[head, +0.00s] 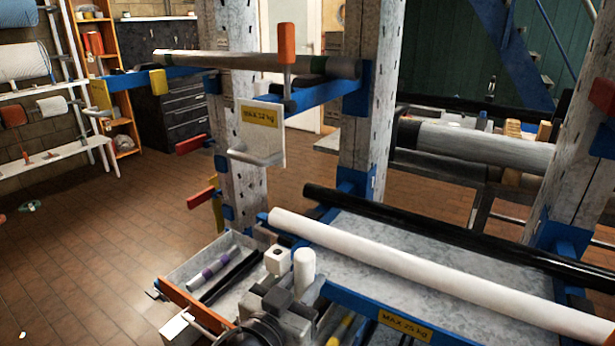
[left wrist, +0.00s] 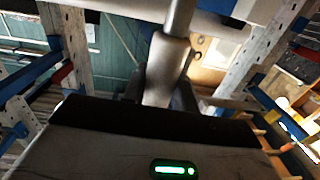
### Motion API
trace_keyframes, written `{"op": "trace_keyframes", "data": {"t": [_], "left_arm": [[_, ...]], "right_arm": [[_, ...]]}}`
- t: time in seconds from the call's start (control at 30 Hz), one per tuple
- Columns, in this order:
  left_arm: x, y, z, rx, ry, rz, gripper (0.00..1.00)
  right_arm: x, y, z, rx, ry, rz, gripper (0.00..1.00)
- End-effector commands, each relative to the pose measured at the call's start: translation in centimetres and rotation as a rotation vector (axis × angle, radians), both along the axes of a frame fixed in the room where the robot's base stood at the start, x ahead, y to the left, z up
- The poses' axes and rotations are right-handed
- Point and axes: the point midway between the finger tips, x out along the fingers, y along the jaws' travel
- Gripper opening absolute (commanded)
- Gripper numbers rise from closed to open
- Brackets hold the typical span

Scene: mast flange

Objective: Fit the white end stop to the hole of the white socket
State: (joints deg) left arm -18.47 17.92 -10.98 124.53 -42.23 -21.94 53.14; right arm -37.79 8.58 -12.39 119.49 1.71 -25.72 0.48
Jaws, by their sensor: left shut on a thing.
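The white end stop (head: 303,268) is a rounded white cylinder standing upright at the lower middle of the head view. My left gripper (head: 290,301) is shut on its lower part, which the fingers hide. In the left wrist view the end stop (left wrist: 164,68) shows as a pale cylinder between my dark fingers (left wrist: 160,98), in line with a thinner rod-like shape. A white block with a dark hole in its top, which looks like the white socket (head: 278,261), is just left of the end stop. I cannot tell whether they touch. My right gripper is not in view.
A grey tray (head: 172,284) with an orange front edge holds dark and purple-banded rods left of the gripper. A long white tube (head: 430,271) and a black tube (head: 440,231) lie on the rack to the right. A metal plate (head: 257,150) hangs above.

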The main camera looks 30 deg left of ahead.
Motion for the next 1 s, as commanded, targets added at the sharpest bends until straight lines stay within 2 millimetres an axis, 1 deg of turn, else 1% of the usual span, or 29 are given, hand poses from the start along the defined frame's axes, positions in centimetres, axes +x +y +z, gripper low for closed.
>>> {"op": "trace_keyframes", "data": {"t": [0.03,0.07,0.1,0.2,0.3,0.4,0.53,0.67,1.0], "left_arm": [[2.3,1.7,1.3,0.017,-0.007,0.000,0.03],[3.4,2.6,1.7,0.019,-0.006,0.002,0.03],[5.0,4.0,2.4,0.022,-0.006,0.007,0.03],[8.3,7.3,4.5,0.019,-0.005,0.028,0.03],[10.5,10.0,6.5,0.011,-0.007,0.049,0.03],[11.6,11.6,7.7,0.000,-0.011,0.063,0.03],[12.3,12.7,8.6,-0.006,-0.014,0.074,0.03],[12.5,13.1,8.9,-0.010,-0.014,0.077,0.03],[12.4,13.0,8.9,-0.011,-0.014,0.077,0.03]], "right_arm": [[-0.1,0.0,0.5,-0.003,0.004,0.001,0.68],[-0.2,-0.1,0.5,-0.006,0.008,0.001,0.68],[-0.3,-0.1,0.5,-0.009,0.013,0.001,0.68],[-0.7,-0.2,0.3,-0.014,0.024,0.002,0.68],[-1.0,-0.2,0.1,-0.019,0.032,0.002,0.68],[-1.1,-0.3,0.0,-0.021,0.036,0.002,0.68],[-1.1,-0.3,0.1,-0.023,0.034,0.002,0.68],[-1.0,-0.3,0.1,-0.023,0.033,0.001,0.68],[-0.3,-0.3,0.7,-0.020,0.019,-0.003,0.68]]}}
